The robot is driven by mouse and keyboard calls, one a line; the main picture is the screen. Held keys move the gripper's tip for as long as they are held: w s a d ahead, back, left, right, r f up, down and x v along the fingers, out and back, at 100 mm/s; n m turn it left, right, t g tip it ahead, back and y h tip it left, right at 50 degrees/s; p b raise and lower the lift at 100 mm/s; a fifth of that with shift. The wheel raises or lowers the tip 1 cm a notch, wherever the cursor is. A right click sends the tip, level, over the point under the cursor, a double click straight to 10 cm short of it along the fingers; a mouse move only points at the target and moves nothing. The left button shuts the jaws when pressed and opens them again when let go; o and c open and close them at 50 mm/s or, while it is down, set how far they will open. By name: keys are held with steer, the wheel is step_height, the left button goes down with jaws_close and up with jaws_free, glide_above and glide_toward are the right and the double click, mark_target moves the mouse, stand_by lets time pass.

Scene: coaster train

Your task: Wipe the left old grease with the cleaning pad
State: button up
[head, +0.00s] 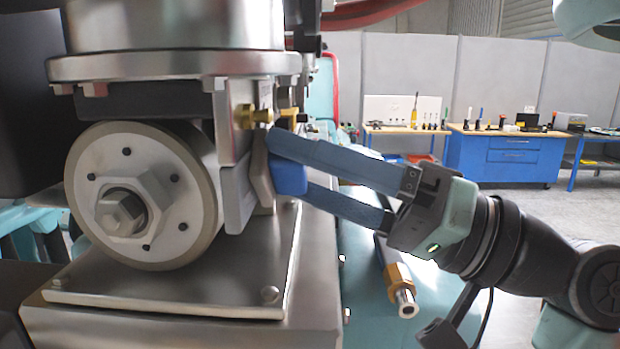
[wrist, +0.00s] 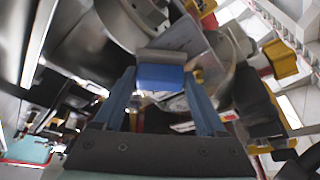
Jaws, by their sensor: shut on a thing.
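My gripper (head: 284,163) reaches in from the right with its two long blue fingers shut on the cleaning pad (head: 289,176). The pad has a blue block and a grey face turned left, toward the metal bracket (head: 236,152) beside the wheel. The pad looks very close to the bracket's right side; I cannot tell whether it touches. In the wrist view the pad (wrist: 161,76) sits between the fingertips, its grey face pointing away from me. I cannot make out the left old grease; the pad or fingers may hide it.
A large wheel (head: 142,195) with a hex nut stands left on a metal base plate (head: 180,285). A brass fitting (head: 252,117) sticks out just above the pad. A brass-ended tool (head: 400,288) lies below my gripper. A blue workbench (head: 500,157) stands far behind.

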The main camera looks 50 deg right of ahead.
steer(key=shift+d+r, duration=0.2)
steer(key=shift+d, duration=0.1)
steer(key=shift+w, duration=0.1)
steer(key=shift+s+a+f, duration=0.15)
steer(key=shift+s+a, duration=0.25)
steer(key=shift+a, duration=0.05)
steer(key=shift+s+a+b, duration=0.3)
steer(key=shift+s+a, duration=0.75)
steer(key=shift+a, duration=0.25)
steer(key=shift+s+a, duration=0.45)
steer(key=shift+a, duration=0.25)
steer(key=shift+d, duration=0.1)
steer(key=shift+s+d+b, duration=0.15)
steer(key=shift+s+d, duration=0.85)
steer(key=shift+s, duration=0.15)
steer(key=shift+s+d+b, duration=0.15)
steer(key=shift+s+d, duration=0.8)
steer(key=shift+s, duration=0.2)
